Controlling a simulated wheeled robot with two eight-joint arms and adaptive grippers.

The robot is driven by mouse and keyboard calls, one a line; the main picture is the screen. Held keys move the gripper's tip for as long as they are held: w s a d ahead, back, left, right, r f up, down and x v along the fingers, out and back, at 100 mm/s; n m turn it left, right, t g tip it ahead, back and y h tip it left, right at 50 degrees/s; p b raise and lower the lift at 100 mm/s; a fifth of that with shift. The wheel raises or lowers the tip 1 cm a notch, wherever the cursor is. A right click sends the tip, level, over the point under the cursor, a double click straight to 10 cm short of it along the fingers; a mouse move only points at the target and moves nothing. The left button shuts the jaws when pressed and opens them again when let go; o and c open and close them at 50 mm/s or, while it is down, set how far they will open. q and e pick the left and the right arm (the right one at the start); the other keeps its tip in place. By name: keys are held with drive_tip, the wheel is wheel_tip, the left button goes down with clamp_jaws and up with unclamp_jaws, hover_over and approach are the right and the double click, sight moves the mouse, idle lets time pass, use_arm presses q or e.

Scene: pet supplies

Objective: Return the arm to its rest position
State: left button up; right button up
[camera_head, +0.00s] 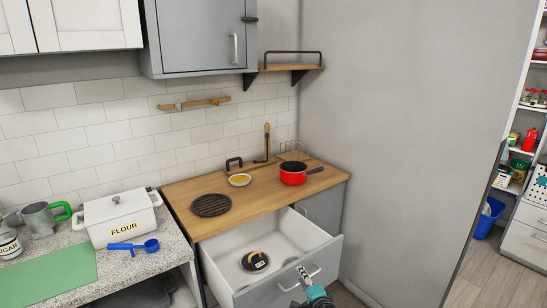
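A round black object with a pale label and a tan top (255,261) lies in the drawer. My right gripper is not in view.
A grey wall (400,130) rises at right.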

use_arm(q)
drive_tip(key=s+a+r+n+g, duration=0.3)
drive_tip(key=s+a+r, duration=0.3)
drive_tip(key=a, duration=0.4)
drive_tip(key=s+a+r+n+g, duration=0.25)
drive_tip(key=s+a+r, duration=0.35)
drive_tip(key=a, duration=0.4)
drive_tip(key=s+a+n+g+h, duration=0.1)
drive_tip(key=s+a+n, duration=0.3)
drive_tip(key=s, duration=0.8)
drive_tip(key=s+a+f+n+g+h, duration=0.1)
drive_tip(key=s+a+n+h, duration=0.2)
drive_tip(key=s, duration=0.9)
drive_tip(key=shift+s+a+f+n, duration=0.2)
drive_tip(key=shift+s+a+n, duration=0.15)
drive_tip(key=shift+a+n, duration=0.15)
